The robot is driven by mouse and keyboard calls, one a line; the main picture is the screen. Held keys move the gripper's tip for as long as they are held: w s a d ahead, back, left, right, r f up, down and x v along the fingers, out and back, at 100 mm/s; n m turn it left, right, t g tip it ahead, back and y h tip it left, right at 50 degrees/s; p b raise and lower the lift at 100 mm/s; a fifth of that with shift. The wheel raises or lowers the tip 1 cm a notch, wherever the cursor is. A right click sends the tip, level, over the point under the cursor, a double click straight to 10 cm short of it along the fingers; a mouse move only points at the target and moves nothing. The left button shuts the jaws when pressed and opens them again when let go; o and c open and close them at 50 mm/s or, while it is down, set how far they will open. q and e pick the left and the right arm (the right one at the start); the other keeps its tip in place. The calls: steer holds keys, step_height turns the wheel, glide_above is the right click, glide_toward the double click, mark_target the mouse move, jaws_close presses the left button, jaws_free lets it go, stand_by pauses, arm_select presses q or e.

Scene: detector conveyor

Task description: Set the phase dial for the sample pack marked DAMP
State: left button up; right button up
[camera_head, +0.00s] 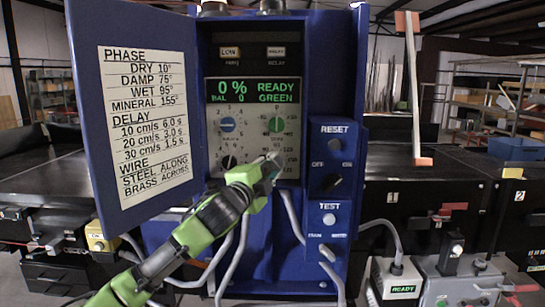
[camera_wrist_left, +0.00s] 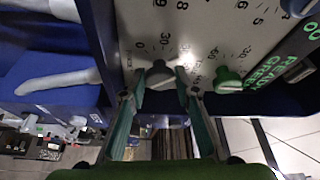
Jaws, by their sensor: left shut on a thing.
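The open door's chart (camera_head: 150,125) lists PHASE settings, with DAMP at 75°. The panel (camera_head: 208,145) carries a blue dial (camera_head: 227,125), a green dial (camera_head: 276,125) and a black dial (camera_head: 229,162). My left gripper (camera_head: 272,160) reaches the panel's lower right, below the green dial. In the left wrist view its fingers (camera_wrist_left: 158,98) are shut on a dark grey knob (camera_wrist_left: 158,75), with the green dial (camera_wrist_left: 228,78) close beside it. My gripper hides this knob in the head view. Its pointer angle and dial name cannot be read. My right gripper is not in view.
The display (camera_head: 254,91) reads 0 %, BAL 0, READY GREEN. RESET (camera_head: 334,144) and TEST (camera_head: 329,219) controls sit right of the panel. Grey cables (camera_head: 233,262) hang below. Black conveyor units (camera_head: 420,195) stand to the right.

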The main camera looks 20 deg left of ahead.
arm_select(q)
steer(key=shift+m+g, duration=0.7)
steer(key=shift+m, duration=1)
steer(key=o, duration=1.1)
steer(key=shift+r, duration=0.1)
steer(key=s+a, duration=0.1)
steer(key=s, duration=1.1)
steer(key=shift+a+r, duration=0.15)
steer(key=shift+r, duration=0.15)
